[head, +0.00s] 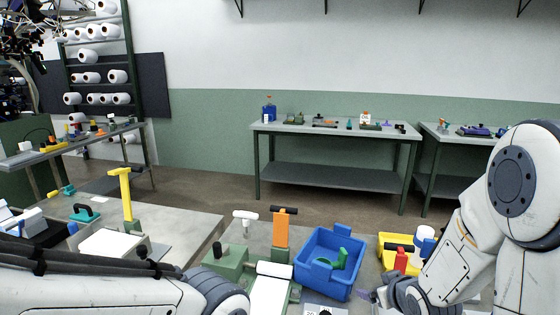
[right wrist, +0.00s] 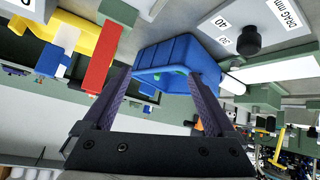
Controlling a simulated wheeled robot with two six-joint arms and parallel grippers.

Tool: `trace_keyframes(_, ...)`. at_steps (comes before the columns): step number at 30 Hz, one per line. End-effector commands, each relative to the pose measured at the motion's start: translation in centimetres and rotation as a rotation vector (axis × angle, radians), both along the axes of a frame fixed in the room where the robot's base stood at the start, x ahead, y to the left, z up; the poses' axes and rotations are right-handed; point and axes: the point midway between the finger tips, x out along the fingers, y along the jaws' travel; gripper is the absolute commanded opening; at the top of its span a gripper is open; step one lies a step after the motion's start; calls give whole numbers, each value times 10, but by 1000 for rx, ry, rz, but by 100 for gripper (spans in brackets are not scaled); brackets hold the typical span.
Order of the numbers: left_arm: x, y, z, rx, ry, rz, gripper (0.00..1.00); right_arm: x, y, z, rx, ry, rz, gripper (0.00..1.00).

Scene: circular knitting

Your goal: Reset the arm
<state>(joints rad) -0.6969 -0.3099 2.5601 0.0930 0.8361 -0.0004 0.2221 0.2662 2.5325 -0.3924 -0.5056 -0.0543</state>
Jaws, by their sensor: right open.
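My right arm comes in from the right in the head view, bent, with its wrist low at the bottom. My right gripper (head: 366,295) has purple fingers just right of the blue bin's near corner. In the right wrist view the two fingers (right wrist: 161,76) stand wide apart with nothing between them, and the blue bin (right wrist: 170,65) shows behind them. My left arm lies across the lower left of the head view; its gripper is out of the picture.
The blue bin (head: 328,264) holds a green part. A yellow bin (head: 391,258) with a red block (head: 401,260) stands to its right, close to my right arm. Left of the blue bin are an orange post (head: 281,232) and a white roll (head: 274,270). Benches (head: 340,132) stand at the back.

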Motion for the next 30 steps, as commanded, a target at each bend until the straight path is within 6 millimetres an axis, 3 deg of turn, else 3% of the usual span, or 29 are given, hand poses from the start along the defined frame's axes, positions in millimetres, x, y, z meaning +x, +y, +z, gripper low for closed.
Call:
trace_keyframes(1, 0, 0, 7, 0, 0, 0, 79, -9, 31, 13, -12, 58, 41, 91)
trace_keyframes(6, 0, 0, 17, 0, 0, 0, 79, -73, 111, 34, -35, 298, 138, 91)
trace_keyframes(12, 0, 0, 27, 0, 0, 0, 79, -183, 173, 61, -59, 580, 274, 91)
trace_keyframes(15, 0, 0, 30, 0, 0, 0, 79, -228, 185, 72, -75, 688, 336, 91)
trace_keyframes(19, 0, 0, 31, 0, 0, 0, 79, -263, 189, 80, -92, 773, 381, 91)
trace_keyframes(21, 0, 0, 31, 0, 0, 0, 79, -271, 188, 82, -96, 794, 390, 91)
trace_keyframes(30, 0, 0, 31, 0, 0, 0, 79, -271, 188, 82, -96, 794, 390, 91)
